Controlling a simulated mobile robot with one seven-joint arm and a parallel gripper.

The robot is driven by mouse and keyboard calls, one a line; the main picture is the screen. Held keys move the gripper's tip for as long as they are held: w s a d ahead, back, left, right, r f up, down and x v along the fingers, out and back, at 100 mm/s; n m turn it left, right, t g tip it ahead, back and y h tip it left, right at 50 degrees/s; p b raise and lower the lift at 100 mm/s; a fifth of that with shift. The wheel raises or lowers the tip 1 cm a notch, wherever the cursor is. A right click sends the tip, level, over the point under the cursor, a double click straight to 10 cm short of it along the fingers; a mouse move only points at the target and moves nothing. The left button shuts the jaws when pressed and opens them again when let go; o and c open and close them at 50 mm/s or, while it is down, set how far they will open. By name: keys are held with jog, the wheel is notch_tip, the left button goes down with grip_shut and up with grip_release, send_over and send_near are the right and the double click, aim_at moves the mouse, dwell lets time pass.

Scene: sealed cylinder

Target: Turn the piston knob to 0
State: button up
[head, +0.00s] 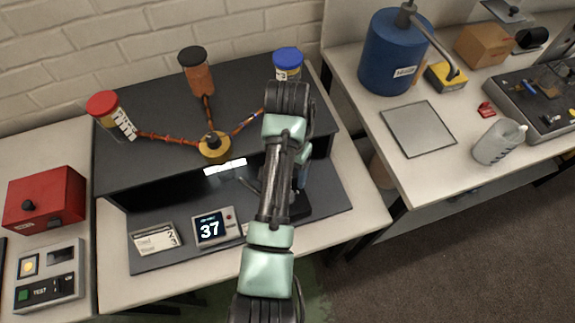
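No piston knob can be made out with certainty; my arm covers the right part of the dark bench unit. A yellow round fitting (214,147) with a dark knob on top sits on the unit's upper shelf (150,165). Tubes run from it to red-capped (112,115), black-capped (197,72) and blue-capped (287,65) jars. My gripper's fingers are hidden or too unclear to tell, and so is any contact.
A card (155,239) stands left of the display. A red box (45,198) and a TEST panel (48,278) are on the left. The right table holds a blue tank (394,52), a grey plate (418,129) and a grey jug (498,142).

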jog(key=shift+r, duration=1.3)
jog(key=w+d+r+n+t+h, duration=0.1)
jog(key=w+r+t, duration=0.45)
jog(key=r, duration=0.45)
jog(key=w+d+r+n+t, duration=0.1)
jog(key=w+d+r+t, duration=0.1)
jog(key=w+r+t, duration=0.55)
jog(key=s+r+n+t, duration=0.1)
jog(key=s+r+t, duration=0.1)
jog(key=r, duration=0.8)
jog(key=s+r+t, duration=0.1)
jog(key=r+t, duration=0.2)
jog(key=r, duration=0.8)
jog(key=s+a+r+n+t+y, duration=0.1)
jog(key=s+a+r+n+t, duration=0.2)
jog(key=s+r+t, duration=0.6)
jog(key=s+r, duration=0.8)
jog(key=r, duration=0.3)
jog(key=shift+s+r, duration=0.2)
jog(key=shift+r, duration=0.2)
